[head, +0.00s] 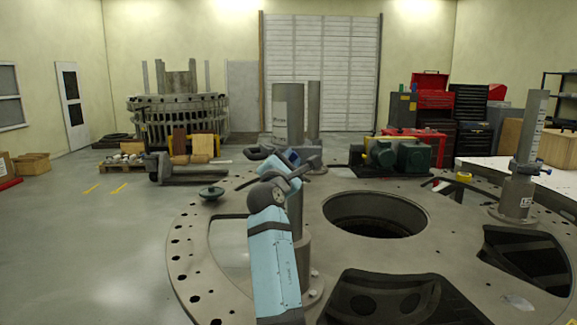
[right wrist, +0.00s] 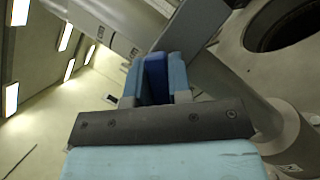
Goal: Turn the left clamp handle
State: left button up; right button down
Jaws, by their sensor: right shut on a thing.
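The left clamp handle (right wrist: 156,78) shows in the right wrist view as a dark blue piece between the two light blue fingers of my right gripper (right wrist: 157,80). The fingers are shut on it from both sides. In the head view my right gripper (head: 293,161) is at the left clamp post (head: 288,112), a grey upright column on the turret plate (head: 185,257). A dark blue-grey part (head: 261,153) shows just left of the gripper. My forearm hides the lower part of the post. My left gripper is not in view.
A second clamp post (head: 533,118) stands at the plate's right side. The plate has a large round hole (head: 375,215) and dark cutouts. A small dark knob (head: 211,192) sits at its left edge. Green-grey machinery (head: 410,157) stands behind.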

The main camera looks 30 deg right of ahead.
jog(key=shift+m+g, duration=0.4)
jog(key=shift+m, duration=0.8)
jog(key=m+g, duration=0.1)
jog(key=m, duration=0.2)
jog(key=shift+m+g+y+p, duration=0.3)
jog(key=shift+m+g, duration=0.1)
jog(key=m, duration=0.2)
jog(key=shift+m+g+y+p, duration=0.3)
jog(key=shift+p, duration=0.05)
jog(key=shift+m, duration=0.3)
jog(key=shift+f, duration=0.1)
jog(key=c, duration=1)
grip_release()
jog(key=shift+c, duration=0.2)
jog(key=shift+d+f, duration=0.1)
